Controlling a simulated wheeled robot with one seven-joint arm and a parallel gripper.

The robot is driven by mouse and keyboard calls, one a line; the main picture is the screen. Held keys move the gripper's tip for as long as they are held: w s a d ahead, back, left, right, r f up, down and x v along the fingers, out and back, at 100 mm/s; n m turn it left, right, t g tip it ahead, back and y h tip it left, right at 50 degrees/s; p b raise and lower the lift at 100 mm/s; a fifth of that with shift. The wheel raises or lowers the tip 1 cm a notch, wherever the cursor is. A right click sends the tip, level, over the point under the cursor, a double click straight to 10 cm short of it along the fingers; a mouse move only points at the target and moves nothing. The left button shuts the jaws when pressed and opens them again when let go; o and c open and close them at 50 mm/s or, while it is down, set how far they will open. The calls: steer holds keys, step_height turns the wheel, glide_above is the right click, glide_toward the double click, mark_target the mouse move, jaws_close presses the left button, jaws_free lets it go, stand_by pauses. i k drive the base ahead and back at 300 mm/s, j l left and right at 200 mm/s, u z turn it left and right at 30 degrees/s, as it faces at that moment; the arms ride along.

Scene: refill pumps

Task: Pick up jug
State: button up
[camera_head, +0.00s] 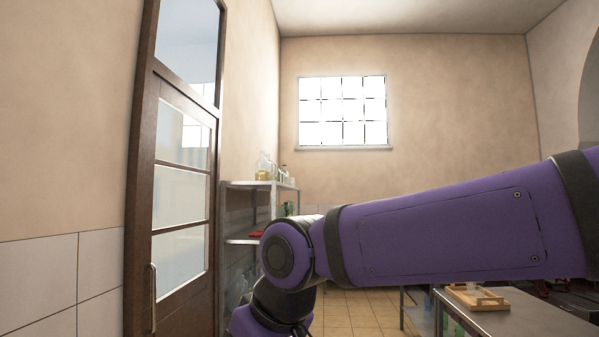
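I cannot make out a jug for certain in the head view. Small glass bottles or jugs (264,168) stand on the top of a metal shelf (238,185) against the left wall, too small to identify. My purple arm crosses the right and middle of the picture and hides part of the room behind it. My gripper is outside the picture, so its state and whatever it may hold do not show.
A brown door with glass panes (181,190) stands at the left. A grey table (530,322) with a wooden tray (492,303) is at the lower right. Tiled floor (352,312) shows clear between shelf and table. A window (343,111) is in the far wall.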

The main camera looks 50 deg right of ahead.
mark_target(262, 168)
steer(key=z, duration=1.2)
steer(key=u, duration=2.85)
steer(key=z, duration=2.8)
steer(key=l+z, duration=0.1)
steer(key=i+l, duration=0.05)
steer(key=l, duration=0.05)
